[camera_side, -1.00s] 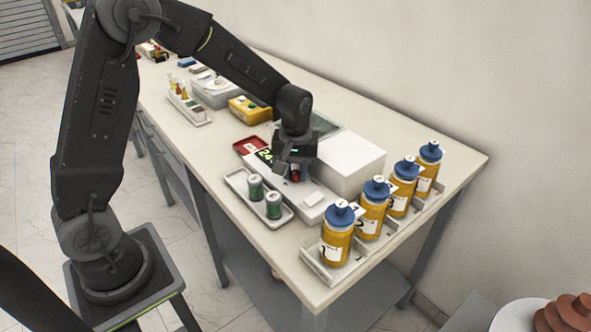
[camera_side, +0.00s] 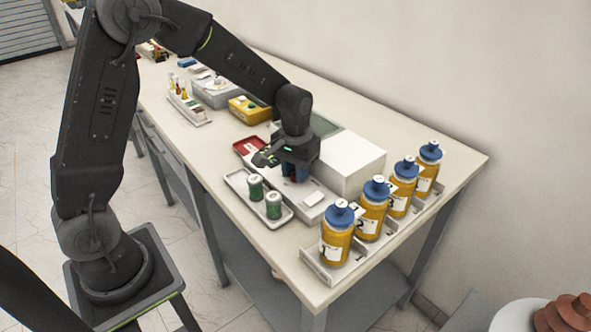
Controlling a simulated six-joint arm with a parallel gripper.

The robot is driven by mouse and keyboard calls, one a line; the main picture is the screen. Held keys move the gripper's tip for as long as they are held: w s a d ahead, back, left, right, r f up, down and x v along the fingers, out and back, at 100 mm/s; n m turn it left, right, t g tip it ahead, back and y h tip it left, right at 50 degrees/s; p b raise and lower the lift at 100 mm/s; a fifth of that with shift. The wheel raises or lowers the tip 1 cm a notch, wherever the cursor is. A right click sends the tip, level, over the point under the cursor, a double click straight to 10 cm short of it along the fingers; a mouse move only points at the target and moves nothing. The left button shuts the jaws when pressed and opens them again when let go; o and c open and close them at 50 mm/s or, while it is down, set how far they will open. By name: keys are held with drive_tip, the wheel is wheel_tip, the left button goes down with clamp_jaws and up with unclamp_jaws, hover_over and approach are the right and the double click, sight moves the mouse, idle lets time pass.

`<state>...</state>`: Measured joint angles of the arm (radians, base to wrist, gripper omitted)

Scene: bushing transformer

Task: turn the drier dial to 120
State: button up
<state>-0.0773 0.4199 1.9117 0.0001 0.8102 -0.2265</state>
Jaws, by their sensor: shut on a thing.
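The drier is a white box (camera_side: 355,162) with a low pale front part (camera_side: 312,197), right of the middle of the bench. My gripper (camera_side: 296,178) points down at the drier's front left side. It is shut on a small red and dark part there, which I take to be the dial. My fingers and wrist hide most of the dial. Its scale and its reading cannot be made out. A dark wrist part of mine with green lights sticks out to the left.
A tray (camera_side: 286,218) with two green jars stands close in front of my gripper. Several yellow bottles with blue caps (camera_side: 338,213) stand in a rack at the right. A red tray (camera_side: 244,147) and a yellow box (camera_side: 250,109) lie to the left.

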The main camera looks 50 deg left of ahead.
drive_tip(key=m, duration=0.7)
idle(0.6)
drive_tip(key=o, duration=0.7)
drive_tip(key=shift+c, duration=0.2)
drive_tip(key=shift+r, duration=0.1)
wheel_tip(320, 180, up, 14)
drive_tip(key=shift+f, duration=0.2)
